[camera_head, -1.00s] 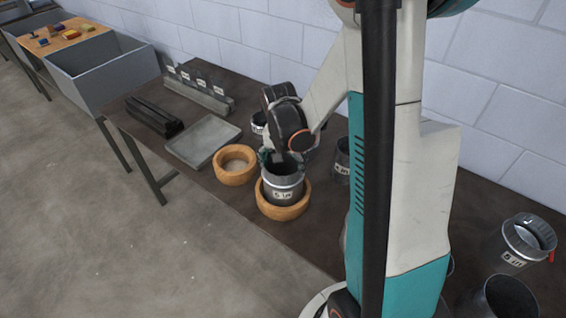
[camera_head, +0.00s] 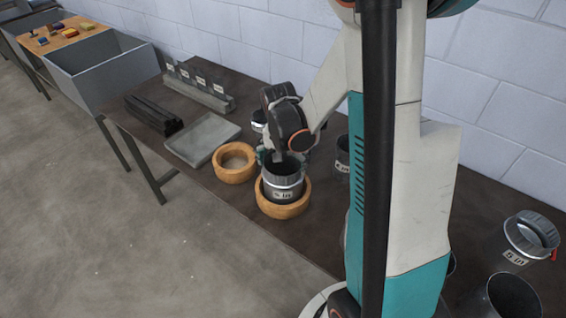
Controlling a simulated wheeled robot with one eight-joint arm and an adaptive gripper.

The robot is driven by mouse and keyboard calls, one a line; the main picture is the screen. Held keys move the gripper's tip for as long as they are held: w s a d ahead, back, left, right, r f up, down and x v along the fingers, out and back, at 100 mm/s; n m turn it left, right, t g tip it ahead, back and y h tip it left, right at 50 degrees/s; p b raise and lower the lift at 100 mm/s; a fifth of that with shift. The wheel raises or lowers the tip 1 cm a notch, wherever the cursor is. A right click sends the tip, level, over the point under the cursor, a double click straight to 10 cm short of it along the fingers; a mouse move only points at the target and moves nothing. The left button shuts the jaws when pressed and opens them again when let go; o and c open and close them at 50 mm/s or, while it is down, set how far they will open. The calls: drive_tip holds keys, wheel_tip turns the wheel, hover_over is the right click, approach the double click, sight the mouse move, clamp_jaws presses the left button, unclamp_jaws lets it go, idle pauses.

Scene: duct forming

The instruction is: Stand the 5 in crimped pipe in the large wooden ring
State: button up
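A grey metal pipe with a white label (camera_head: 284,186) stands upright inside the large wooden ring (camera_head: 284,209), near the front edge of the dark table. The label is too small to read surely. My gripper (camera_head: 276,158) is at the pipe's back left rim, pointing down. Its fingers are dark and partly hidden by the pipe and the wrist, so whether they grip the rim or are apart from it does not show clearly.
A smaller wooden ring (camera_head: 234,161) lies left of the large one. A grey tray (camera_head: 203,140), dark bars (camera_head: 153,114) and a labelled rack (camera_head: 198,88) are farther left. More pipes stand behind my arm and at the right, including a labelled one (camera_head: 529,236).

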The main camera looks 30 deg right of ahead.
drive_tip(key=shift+r, duration=0.1)
wheel_tip(320, 180, up, 12)
drive_tip(key=a, duration=0.1)
drive_tip(key=shift+s, duration=0.45)
idle(0.7)
drive_tip(key=s+a+f+n+t+y+b, duration=0.1)
drive_tip(key=s+a+n+t+b, duration=0.5)
drive_tip(key=s+a+n+b, duration=0.3)
drive_tip(key=shift+s+a+f+n, duration=0.25)
drive_tip(key=shift+s+a+n, duration=0.55)
drive_tip(key=shift+s+a, duration=1.05)
drive_tip(key=shift+w+a, duration=0.25)
drive_tip(key=shift+w, duration=0.05)
